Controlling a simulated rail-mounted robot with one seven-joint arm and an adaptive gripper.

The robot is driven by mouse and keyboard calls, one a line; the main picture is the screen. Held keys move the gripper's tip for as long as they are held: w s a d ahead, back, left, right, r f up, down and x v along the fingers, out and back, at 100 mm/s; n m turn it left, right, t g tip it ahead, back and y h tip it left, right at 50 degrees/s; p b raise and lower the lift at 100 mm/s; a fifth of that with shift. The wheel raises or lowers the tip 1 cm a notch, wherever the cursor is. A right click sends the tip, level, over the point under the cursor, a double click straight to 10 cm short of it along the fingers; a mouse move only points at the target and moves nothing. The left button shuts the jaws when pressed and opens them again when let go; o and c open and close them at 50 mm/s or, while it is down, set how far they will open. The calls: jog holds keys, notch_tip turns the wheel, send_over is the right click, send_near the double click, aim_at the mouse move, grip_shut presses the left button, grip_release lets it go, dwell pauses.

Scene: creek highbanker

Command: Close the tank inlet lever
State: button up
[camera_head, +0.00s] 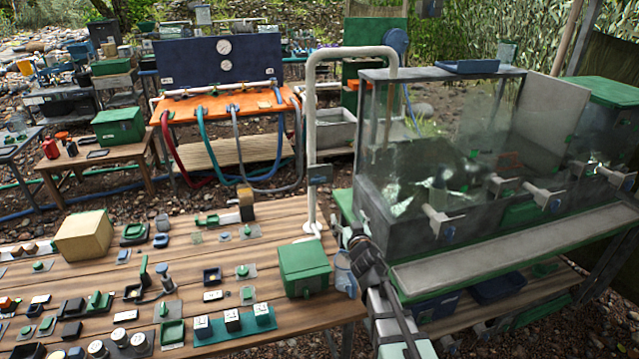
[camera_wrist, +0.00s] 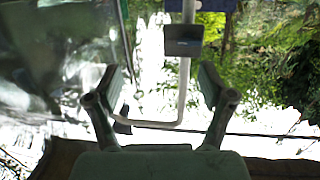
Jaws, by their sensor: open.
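A white inlet pipe (camera_head: 311,130) rises from the wooden table, bends over and comes down at the glass tank (camera_head: 450,150). A small dark grey block (camera_head: 320,174) sits on its upright part; it looks like the inlet lever, but its exact position is hard to read. In the wrist view the pipe (camera_wrist: 186,85) and the dark block (camera_wrist: 183,40) lie beyond my fingertips. My gripper (camera_wrist: 160,85) is open, with nothing between its fingers. In the head view my gripper (camera_head: 358,240) is below and right of the block, apart from it.
The tank's grey side valves (camera_head: 441,222) stick out at the right. Several small switches and blocks cover the wooden table (camera_head: 262,215).

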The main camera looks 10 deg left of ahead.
aim_at(319, 181)
jog(key=a+r+n+y, duration=0.1)
jog(key=a+r+y, duration=0.2)
jog(key=a, duration=0.1)
jog(key=x, duration=0.8)
jog(key=p+x, duration=0.1)
jog(key=x, duration=0.8)
jog(key=shift+w+d+f, duration=0.15)
jog(key=shift+w+d, duration=0.05)
jog(key=c, duration=1.2)
